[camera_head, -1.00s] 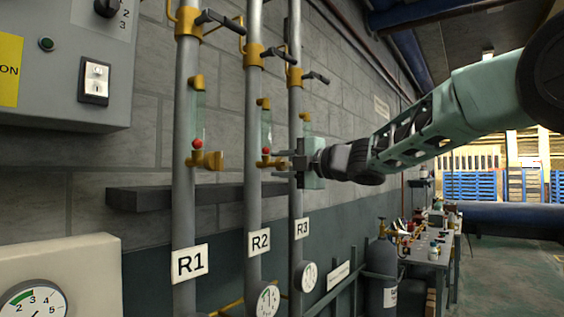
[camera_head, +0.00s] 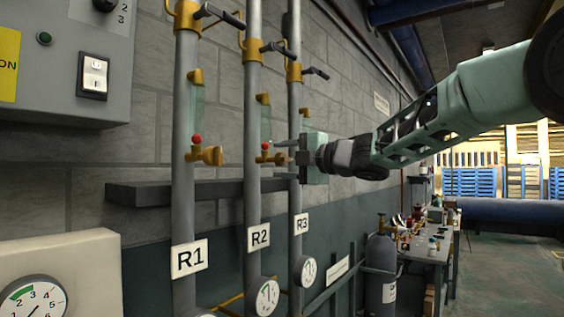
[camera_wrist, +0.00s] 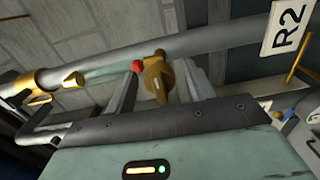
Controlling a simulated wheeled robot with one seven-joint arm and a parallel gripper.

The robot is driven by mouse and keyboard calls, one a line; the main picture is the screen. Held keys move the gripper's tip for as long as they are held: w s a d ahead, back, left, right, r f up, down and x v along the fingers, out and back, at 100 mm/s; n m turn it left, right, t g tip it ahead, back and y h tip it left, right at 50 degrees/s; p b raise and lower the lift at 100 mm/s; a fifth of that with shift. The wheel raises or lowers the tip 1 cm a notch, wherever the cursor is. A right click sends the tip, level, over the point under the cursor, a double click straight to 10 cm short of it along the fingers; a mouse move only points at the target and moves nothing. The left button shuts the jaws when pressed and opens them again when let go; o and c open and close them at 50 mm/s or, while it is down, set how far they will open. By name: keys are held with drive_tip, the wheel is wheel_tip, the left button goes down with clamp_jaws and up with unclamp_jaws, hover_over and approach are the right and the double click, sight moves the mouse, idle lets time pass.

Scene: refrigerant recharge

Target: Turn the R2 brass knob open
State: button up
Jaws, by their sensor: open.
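The R2 brass knob (camera_head: 273,156) sits on the R2 pipe (camera_head: 252,200), beside a red ball (camera_head: 265,146) and a clear sight tube. My gripper (camera_head: 285,151) reaches in from the right, with its fingers level with the knob. In the wrist view the knob (camera_wrist: 158,78) lies between my two open fingers (camera_wrist: 162,66), with a visible gap on each side. Its flat handle points toward my palm. The red ball (camera_wrist: 138,66) is near the left fingertip. The R2 label (camera_wrist: 287,35) is at upper right. Whether a finger touches the knob is unclear.
The R1 pipe (camera_head: 185,215) with its own brass knob (camera_head: 208,156) stands to the left. The R3 pipe (camera_head: 296,190) stands close behind R2, near my gripper. A dark ledge (camera_head: 140,194) runs along the wall. A grey control box (camera_head: 60,80) is at upper left.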

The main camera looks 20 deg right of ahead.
drive_tip(key=b+v, duration=0.4)
drive_tip(key=v, duration=1.2)
drive_tip(key=shift+s+d, duration=0.2)
drive_tip(key=shift+s, duration=0.15)
drive_tip(key=w+a+f+m+h, duration=0.2)
drive_tip(key=a+f+m+h, duration=0.1)
drive_tip(key=a+f+m, duration=0.3)
drive_tip(key=w+a+f+m+h, duration=0.15)
drive_tip(key=a+f+m, duration=0.3)
drive_tip(key=f, duration=0.45)
drive_tip(key=s+a+f+m+g+h, duration=0.35)
drive_tip(key=s+f, duration=0.25)
drive_tip(key=f, duration=0.4)
drive_tip(key=s+a+f+m+g+h, duration=0.1)
drive_tip(key=s+f+g, duration=0.4)
drive_tip(key=s+f, duration=0.3)
drive_tip(key=s+a+f+m+g+h, duration=0.1)
drive_tip(key=s+f+g, duration=0.5)
drive_tip(key=s, duration=1.1)
wheel_tip(320, 180, down, 3)
drive_tip(key=shift+s+a+r+m, duration=0.1)
drive_tip(key=shift+s+a+m, duration=0.1)
drive_tip(key=shift+a+m, duration=0.35)
